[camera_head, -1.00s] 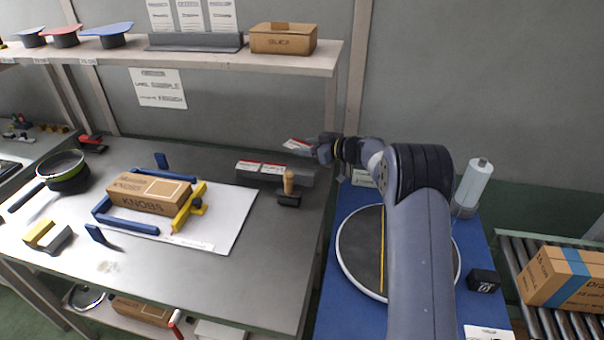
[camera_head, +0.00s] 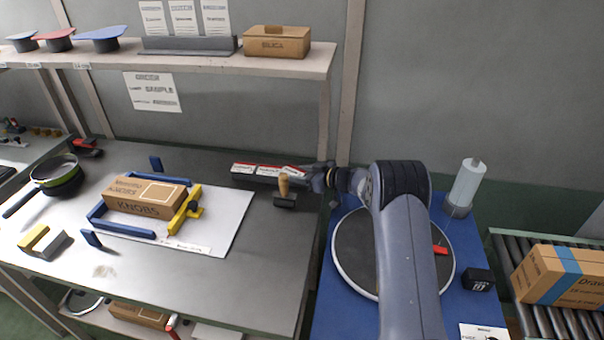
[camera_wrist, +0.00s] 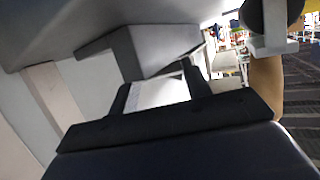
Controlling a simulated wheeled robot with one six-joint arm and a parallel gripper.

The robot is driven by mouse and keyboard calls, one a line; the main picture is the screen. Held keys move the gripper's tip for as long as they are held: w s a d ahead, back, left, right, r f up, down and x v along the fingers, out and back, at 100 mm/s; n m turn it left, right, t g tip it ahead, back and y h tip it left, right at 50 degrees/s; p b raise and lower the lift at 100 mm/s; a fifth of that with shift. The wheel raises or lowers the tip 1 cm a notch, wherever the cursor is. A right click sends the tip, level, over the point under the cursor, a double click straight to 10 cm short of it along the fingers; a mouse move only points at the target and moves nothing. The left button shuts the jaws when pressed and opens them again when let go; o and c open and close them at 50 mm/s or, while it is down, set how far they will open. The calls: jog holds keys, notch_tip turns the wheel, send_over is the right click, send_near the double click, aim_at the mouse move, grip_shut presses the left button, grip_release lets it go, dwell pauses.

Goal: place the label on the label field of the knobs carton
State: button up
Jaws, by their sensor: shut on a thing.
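The knobs carton (camera_head: 143,207) lies on the bench at the left, between blue stops and a yellow clamp (camera_head: 187,212). A pale outlined field (camera_head: 161,192) shows on its top. My gripper (camera_head: 312,172) is at the right end of the grey label holder (camera_head: 240,177), well to the right of the carton. It is shut on a small white and red label (camera_head: 293,171), close to the holder's top; I cannot tell whether they touch. In the wrist view the white label (camera_wrist: 160,93) shows between the dark fingers. The carton is not visible there.
A wooden-handled stamp (camera_head: 284,190) stands just below the label holder. A shelf (camera_head: 200,65) with a silica box (camera_head: 276,42) runs above the bench. A round turntable (camera_head: 352,245) is on the blue table at right. The bench between carton and stamp is clear.

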jog(key=o, duration=0.9)
jog(key=shift+f, duration=0.1)
jog(key=shift+o, duration=0.2)
jog(key=shift+f+b, duration=0.15)
jog(key=shift+b, duration=0.15)
jog(key=shift+d, duration=0.1)
